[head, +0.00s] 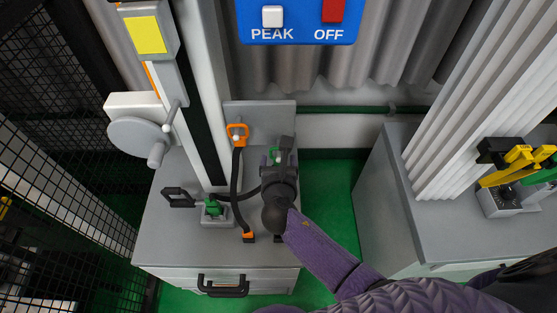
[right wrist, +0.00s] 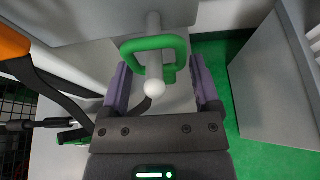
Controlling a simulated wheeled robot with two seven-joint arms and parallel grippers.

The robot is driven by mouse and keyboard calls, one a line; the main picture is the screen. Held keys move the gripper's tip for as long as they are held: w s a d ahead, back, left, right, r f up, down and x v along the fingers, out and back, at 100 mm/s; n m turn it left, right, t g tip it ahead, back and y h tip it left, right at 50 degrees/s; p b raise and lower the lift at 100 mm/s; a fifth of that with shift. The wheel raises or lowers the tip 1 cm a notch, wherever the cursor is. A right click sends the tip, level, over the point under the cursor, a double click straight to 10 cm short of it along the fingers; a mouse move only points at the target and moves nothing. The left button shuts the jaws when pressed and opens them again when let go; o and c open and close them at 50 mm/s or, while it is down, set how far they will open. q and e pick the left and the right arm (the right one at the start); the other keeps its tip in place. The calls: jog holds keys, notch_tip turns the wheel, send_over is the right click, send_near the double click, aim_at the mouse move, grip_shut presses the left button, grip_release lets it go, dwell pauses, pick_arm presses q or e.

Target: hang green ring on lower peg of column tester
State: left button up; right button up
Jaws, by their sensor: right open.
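The green ring (right wrist: 178,48) hangs around a light peg with a round white tip (right wrist: 155,87), which passes through its loop in the right wrist view. It shows partly in the head view (head: 275,156), mostly hidden by my gripper. My right gripper (head: 277,160) is open, its purple fingers apart on both sides of the ring and peg in the right wrist view (right wrist: 160,85). The column tester has a tall light column (head: 205,100) on a grey base. My left gripper is not in view.
A handwheel (head: 138,136) sits on the column's left. A small green part (head: 212,207) stands on the base. A grey cabinet (head: 435,222) stands right, beyond a green floor gap.

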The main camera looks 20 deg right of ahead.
jog(key=s+d+r+m+g+y+p, duration=0.1)
jog(key=s+r+m+g, duration=0.15)
jog(key=s+m, duration=0.65)
jog(key=s+d+r+m+g+y+p, duration=0.15)
jog(key=s+m+g, duration=0.25)
jog(key=s+m, duration=0.55)
jog(key=s+d+r+m+g+y+p, duration=0.1)
jog(key=s+r+m+g+y, duration=0.3)
jog(key=m, duration=0.8)
jog(key=s+f+h+b, duration=0.1)
jog(key=s+f+b, duration=0.15)
jog(key=f, duration=1.05)
jog(key=s+f+h+b, duration=0.2)
jog(key=f+b, duration=0.1)
jog(key=f, duration=1)
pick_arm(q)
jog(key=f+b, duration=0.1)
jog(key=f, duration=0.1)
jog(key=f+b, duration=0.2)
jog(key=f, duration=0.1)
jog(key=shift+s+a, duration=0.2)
pick_arm(e)
jog(key=s+d+f+g, duration=0.2)
jog(key=s+f, duration=1)
jog(key=f, duration=0.1)
jog(key=shift+s+d, duration=0.15)
jog(key=shift+d, duration=0.2)
